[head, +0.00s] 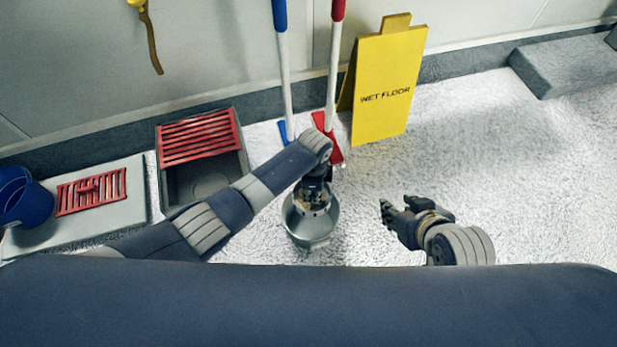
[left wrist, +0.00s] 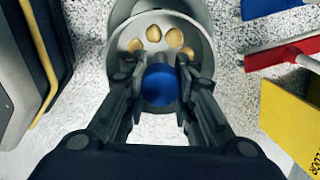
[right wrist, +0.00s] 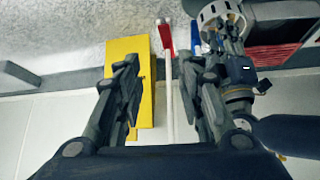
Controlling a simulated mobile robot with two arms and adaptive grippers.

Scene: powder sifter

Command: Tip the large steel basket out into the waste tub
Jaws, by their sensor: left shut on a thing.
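The steel basket (head: 312,210), pale with a slotted wall, is held by my left gripper (head: 314,190), whose fingers are shut on it. In the right wrist view the basket (right wrist: 222,14) hangs at the left gripper's end. A round grey tub (head: 315,238) shows beneath the basket in the head view; whether they touch is unclear. The basket's contents cannot be made out. My right gripper (head: 396,211) is open and empty, right of the tub.
A square grey basin (head: 196,190) with a red grate (head: 200,138) stands left. Farther left, a blue bucket (head: 22,197) and a red rack (head: 91,191) sit on a grey slab. A yellow wet-floor sign (head: 385,95) and blue and red-handled tools stand behind.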

